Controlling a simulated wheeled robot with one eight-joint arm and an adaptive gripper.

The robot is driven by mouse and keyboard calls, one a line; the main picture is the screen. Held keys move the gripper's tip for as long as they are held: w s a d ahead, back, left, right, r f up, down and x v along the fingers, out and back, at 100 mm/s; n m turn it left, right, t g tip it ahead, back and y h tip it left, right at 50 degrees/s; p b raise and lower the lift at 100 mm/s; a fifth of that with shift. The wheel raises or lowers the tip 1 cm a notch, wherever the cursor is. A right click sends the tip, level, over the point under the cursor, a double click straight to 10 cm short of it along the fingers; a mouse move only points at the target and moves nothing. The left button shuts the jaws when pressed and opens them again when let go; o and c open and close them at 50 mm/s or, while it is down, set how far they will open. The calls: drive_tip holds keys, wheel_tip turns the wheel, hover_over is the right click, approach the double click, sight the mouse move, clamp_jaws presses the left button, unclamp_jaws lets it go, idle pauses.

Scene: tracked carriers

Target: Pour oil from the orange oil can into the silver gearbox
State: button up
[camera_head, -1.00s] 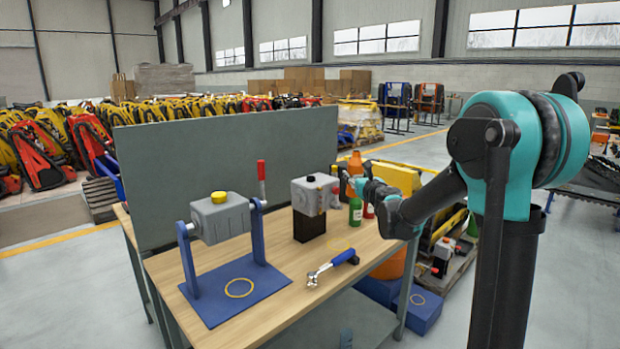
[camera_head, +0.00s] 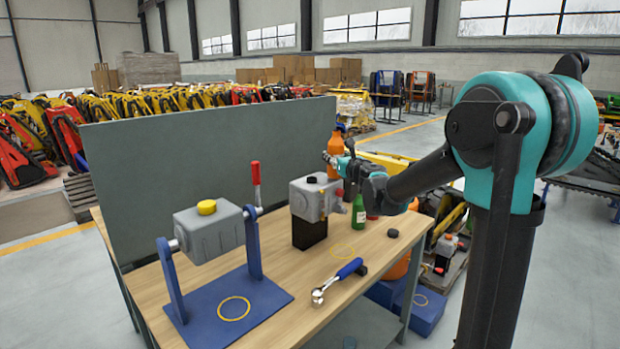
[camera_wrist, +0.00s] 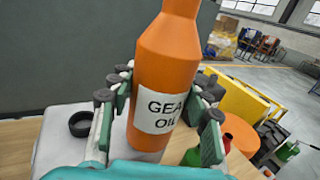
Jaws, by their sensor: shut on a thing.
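The orange oil can (camera_head: 335,146), labelled as gear oil in the wrist view (camera_wrist: 163,105), is held nearly upright in the air. My gripper (camera_wrist: 165,84) is shut on it, with a finger on each side; it also shows in the head view (camera_head: 338,161). The can is just behind a silver-grey gearbox (camera_head: 310,203) with a black top fitting, on a black block. In the wrist view a black ring (camera_wrist: 81,124) sits on a grey surface left of the can. A second silver-grey gearbox (camera_head: 207,240) with a yellow cap hangs in a blue stand.
The wooden bench (camera_head: 288,318) has a grey back panel (camera_head: 200,150).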

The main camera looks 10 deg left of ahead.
drive_tip(key=shift+s+r+n, duration=0.1)
drive_tip(key=shift+n, duration=0.3)
drive_tip(key=shift+s+a+r+n, duration=0.1)
drive_tip(key=shift+a+n, duration=0.05)
drive_tip(key=shift+n, duration=0.7)
drive_tip(key=shift+a+r+n, duration=0.1)
drive_tip(key=shift+a+n, duration=0.05)
drive_tip(key=shift+n, duration=0.7)
drive_tip(key=shift+s+a+f+n, duration=0.1)
drive_tip(key=shift+a+n, duration=0.15)
drive_tip(key=shift+n, duration=0.55)
drive_tip(key=shift+s+a+f+n, duration=0.1)
drive_tip(key=shift+a+n, duration=0.1)
drive_tip(key=shift+n, duration=0.6)
drive_tip(key=shift+w+d+f+n, duration=0.1)
drive_tip(key=shift+f+n, duration=0.05)
drive_tip(key=shift+n, duration=0.45)
drive_tip(key=shift+w+d+f+n+p, duration=0.1)
drive_tip(key=shift+d+f+n+p, duration=0.25)
drive_tip(key=shift+n, duration=0.65)
drive_tip(key=shift+w+d+f+n+h+p, duration=0.15)
drive_tip(key=shift+f+n+p, duration=0.1)
drive_tip(key=shift+n, duration=0.3)
drive_tip(key=shift+s+d+f+n+h+p, duration=0.1)
drive_tip(key=shift+f+n+p, duration=0.15)
drive_tip(key=shift+n, duration=0.35)
drive_tip(key=shift+w+d+f+n+h+p, duration=0.15)
drive_tip(key=shift+f+n+p, duration=0.1)
drive_tip(key=shift+n, duration=0.3)
idle(0.7)
